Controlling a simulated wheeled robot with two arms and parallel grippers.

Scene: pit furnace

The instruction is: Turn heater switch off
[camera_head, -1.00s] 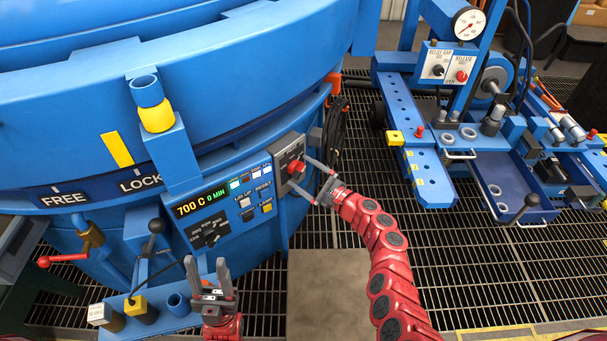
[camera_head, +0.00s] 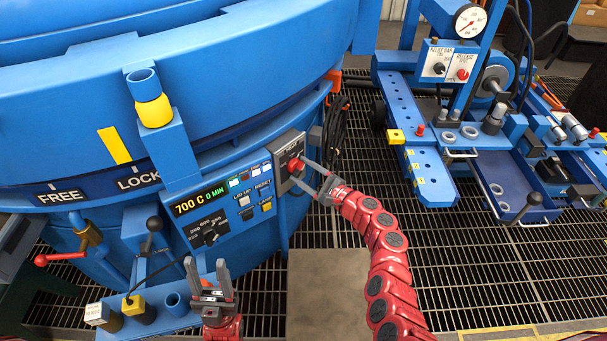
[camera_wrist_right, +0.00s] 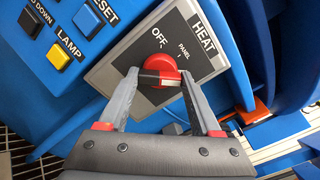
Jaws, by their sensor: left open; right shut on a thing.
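The heater switch is a red knob (camera_head: 295,165) on a grey plate at the right end of the blue furnace panel. The right wrist view shows the red knob (camera_wrist_right: 158,70) with the words HEAT, OFF and PANEL around it. The knob's bar has a black and white face and lies roughly level in that view. My right gripper (camera_head: 299,168) is shut on the knob, with one finger on each side of its bar in the right wrist view (camera_wrist_right: 160,79). My left gripper (camera_head: 205,264) is open and empty, low in front of the furnace.
The control panel (camera_head: 225,210) reads 700 C and 0 MIN and holds several buttons and a black dial. A red-handled valve (camera_head: 62,259) and a small shelf (camera_head: 165,318) with posts are at lower left. Blue machinery (camera_head: 460,150) stands at right above open floor grating.

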